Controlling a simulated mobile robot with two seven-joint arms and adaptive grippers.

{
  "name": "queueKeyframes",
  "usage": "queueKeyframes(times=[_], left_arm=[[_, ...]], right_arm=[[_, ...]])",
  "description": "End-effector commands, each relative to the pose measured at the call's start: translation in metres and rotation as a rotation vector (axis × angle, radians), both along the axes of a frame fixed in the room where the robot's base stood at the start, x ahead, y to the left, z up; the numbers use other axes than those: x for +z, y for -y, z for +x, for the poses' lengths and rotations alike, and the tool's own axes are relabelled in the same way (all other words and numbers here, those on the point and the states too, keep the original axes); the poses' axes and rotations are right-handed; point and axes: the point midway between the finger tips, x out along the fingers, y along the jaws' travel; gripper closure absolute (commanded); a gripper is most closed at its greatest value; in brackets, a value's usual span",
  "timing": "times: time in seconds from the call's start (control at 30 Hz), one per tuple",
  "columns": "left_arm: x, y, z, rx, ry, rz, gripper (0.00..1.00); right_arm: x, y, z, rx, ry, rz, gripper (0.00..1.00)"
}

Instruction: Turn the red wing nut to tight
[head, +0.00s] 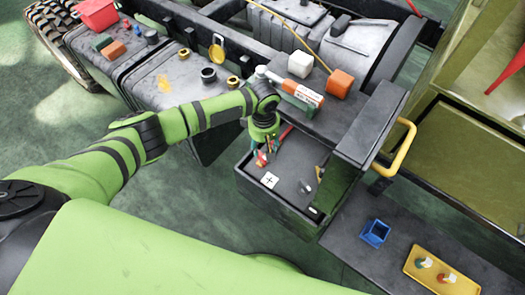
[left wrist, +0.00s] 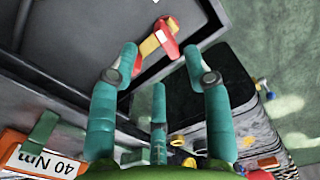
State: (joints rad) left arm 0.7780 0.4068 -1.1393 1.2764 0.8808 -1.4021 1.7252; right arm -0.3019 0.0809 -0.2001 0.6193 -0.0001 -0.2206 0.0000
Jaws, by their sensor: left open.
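The red wing nut (left wrist: 166,38) shows in the left wrist view at the top, on a tan strip inside a dark open box. In the head view a red piece (head: 261,160) shows just under my left gripper (head: 265,151), partly hidden by it. In the left wrist view my left gripper (left wrist: 163,60) is open, its teal fingers spread to either side below the wing nut, with nothing between them. I cannot tell whether a finger touches the nut. My right gripper is not in view.
The open box (head: 285,212) has a plus label (head: 270,180) and a grey fitting (head: 306,186). An orange tool (head: 303,94), marked 40 Nm in the wrist view, and an orange block (head: 340,83) lie behind. A yellow handle (head: 402,148) stands right. A blue bin (head: 376,233) and yellow tray (head: 443,276) sit lower right.

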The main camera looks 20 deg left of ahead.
Motion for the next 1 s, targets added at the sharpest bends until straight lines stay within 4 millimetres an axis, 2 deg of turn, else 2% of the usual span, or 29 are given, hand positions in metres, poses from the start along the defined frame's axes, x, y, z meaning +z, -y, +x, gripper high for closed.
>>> queueKeyframes(times=[0.07, 0.17, 0.4, 0.6, 0.93, 0.97, 1.0], left_arm=[[0.003, -0.007, 0.005, 0.04, -0.005, 0.017, 0.51], [-0.004, -0.009, 0.005, 0.056, -0.008, 0.021, 0.51], [-0.04, -0.007, 0.005, 0.053, -0.007, 0.02, 0.51], [-0.062, -0.007, 0.005, 0.051, -0.005, 0.019, 0.51], [-0.066, -0.007, 0.006, 0.05, -0.003, 0.017, 0.51], [-0.066, -0.007, 0.006, 0.05, -0.003, 0.017, 0.59], [-0.066, -0.007, 0.005, 0.05, -0.003, 0.017, 0.75]], right_arm=[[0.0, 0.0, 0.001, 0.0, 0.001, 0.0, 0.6], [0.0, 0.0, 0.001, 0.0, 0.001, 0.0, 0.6], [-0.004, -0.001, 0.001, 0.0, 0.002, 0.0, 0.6], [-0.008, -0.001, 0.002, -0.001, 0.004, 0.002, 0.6], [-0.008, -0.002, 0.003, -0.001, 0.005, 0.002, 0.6], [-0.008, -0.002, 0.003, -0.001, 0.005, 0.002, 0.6], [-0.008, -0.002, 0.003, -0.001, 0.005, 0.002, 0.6]])
